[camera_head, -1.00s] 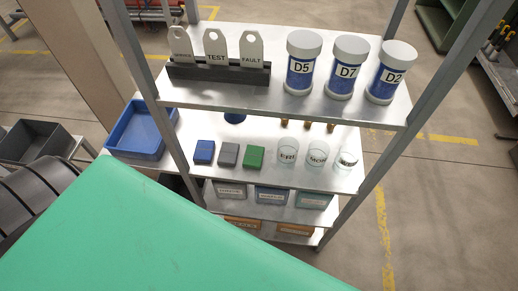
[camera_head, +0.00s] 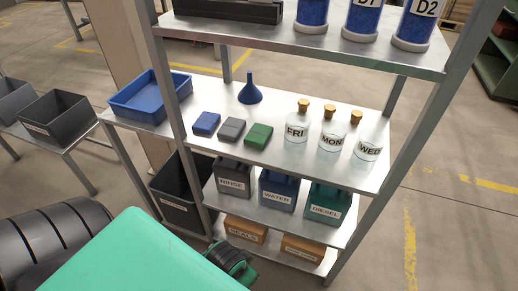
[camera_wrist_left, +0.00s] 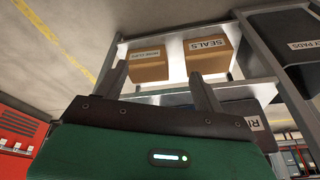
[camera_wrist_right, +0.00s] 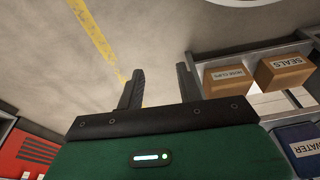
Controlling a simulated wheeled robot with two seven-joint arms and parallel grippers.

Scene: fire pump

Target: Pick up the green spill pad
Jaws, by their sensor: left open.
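The green spill pad (camera_head: 258,136) lies flat on the middle shelf in the head view, right of a grey pad (camera_head: 231,129) and a blue pad (camera_head: 206,123). Neither gripper's fingers can be made out in the head view. In the left wrist view my left gripper (camera_wrist_left: 158,70) is open and empty, with boxes of the lower shelf beyond it. In the right wrist view my right gripper (camera_wrist_right: 160,68) has its fingers apart with nothing between them, over bare floor. The spill pad shows in neither wrist view.
A blue tray (camera_head: 150,97) sits to the left. The upper shelf (camera_head: 330,45) overhangs the back, and metal posts frame the rack. Labelled containers fill the lower shelves.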

